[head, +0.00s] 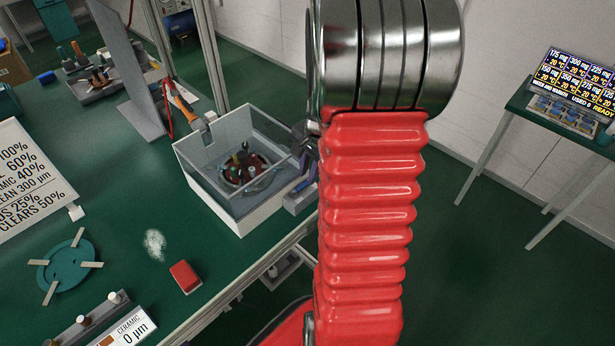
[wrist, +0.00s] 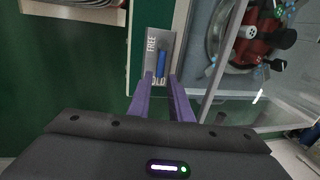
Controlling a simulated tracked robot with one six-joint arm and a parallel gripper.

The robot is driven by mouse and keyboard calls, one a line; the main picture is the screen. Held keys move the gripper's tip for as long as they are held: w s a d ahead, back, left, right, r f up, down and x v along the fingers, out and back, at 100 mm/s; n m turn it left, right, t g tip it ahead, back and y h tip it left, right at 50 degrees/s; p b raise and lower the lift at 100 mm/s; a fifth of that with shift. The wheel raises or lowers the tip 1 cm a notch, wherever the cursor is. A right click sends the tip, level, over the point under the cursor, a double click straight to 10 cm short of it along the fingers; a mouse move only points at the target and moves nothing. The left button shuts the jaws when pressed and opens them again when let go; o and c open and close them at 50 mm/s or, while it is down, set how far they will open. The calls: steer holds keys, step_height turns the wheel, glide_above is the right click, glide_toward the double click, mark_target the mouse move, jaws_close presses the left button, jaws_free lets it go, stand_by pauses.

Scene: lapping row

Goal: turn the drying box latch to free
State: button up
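The drying box (head: 207,191) stands at the right edge of the green bench in the head view, with clear walls, a white lower part and a red fixture inside. In the wrist view, a grey latch plate (wrist: 152,33) beside the box reads FREE at the far end and a partly hidden word ending in "OLD" at the near end. The blue latch lever (wrist: 161,60) points lengthwise along the plate. My gripper (wrist: 161,76) has its purple fingers apart, one on each side of the lever's near end. Contact with the lever cannot be told. My arm hides much of the gripper in the head view.
On the bench are a teal disc with pale arms (head: 67,266), a red block (head: 185,277), a white patch (head: 155,244) and a sign board (head: 30,175). A display stand (head: 575,95) is at the far right. Green floor is clear between.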

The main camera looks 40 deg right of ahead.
mark_target(300, 188)
steer(key=shift+w+f, duration=0.15)
steer(key=shift+f, duration=0.55)
steer(key=shift+w+f, duration=0.15)
steer(key=shift+f, duration=0.55)
steer(key=shift+c, duration=0.6)
